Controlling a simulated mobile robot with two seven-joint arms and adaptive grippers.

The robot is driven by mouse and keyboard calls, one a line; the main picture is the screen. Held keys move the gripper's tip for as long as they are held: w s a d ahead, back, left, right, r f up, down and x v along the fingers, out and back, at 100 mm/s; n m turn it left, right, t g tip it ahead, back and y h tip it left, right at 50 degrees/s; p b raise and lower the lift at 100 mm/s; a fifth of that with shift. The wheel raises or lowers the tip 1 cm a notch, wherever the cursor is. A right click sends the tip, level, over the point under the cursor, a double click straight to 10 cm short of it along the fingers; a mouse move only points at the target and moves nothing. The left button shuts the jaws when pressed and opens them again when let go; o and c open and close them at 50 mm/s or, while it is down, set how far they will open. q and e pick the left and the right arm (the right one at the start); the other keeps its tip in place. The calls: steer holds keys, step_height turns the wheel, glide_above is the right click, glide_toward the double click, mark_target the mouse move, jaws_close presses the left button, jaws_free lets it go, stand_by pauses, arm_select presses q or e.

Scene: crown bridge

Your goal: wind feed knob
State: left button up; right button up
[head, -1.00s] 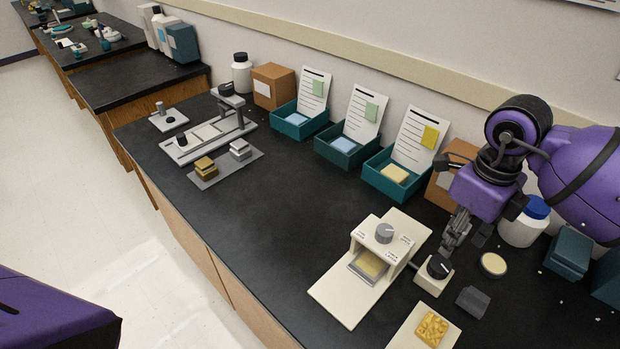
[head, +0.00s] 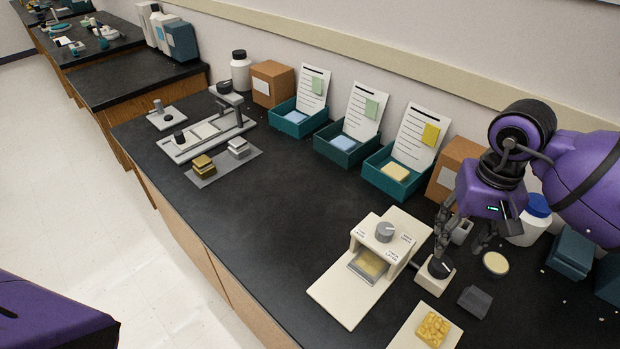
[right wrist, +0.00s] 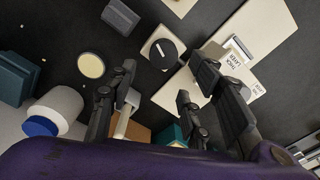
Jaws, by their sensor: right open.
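A black round knob (head: 440,267) with a white pointer line sits on a small cream block at the right side of a cream press-like device (head: 350,290). In the right wrist view the black knob (right wrist: 163,52) lies between and beyond my open fingertips. My right gripper (head: 458,249) is open and empty, pointing down, with its fingers spread above the knob; I cannot tell whether they touch it. A grey knob (head: 385,232) with printed labels beside it tops the device, and a yellowish slab (head: 369,264) lies in its opening. My left gripper is out of view.
A round cream-topped dish (head: 495,263), a grey block (head: 475,301) and a blue-lidded white jar (head: 530,220) stand close to the right gripper. A plate (head: 408,335) with a yellow textured piece lies in front. Teal bins (head: 392,188) line the wall. The bench's middle is clear.

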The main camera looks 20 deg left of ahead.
mark_target(446, 263)
steer(key=shift+f+p, duration=0.3)
steer(key=shift+f, duration=3.6)
steer(key=c, duration=1.1)
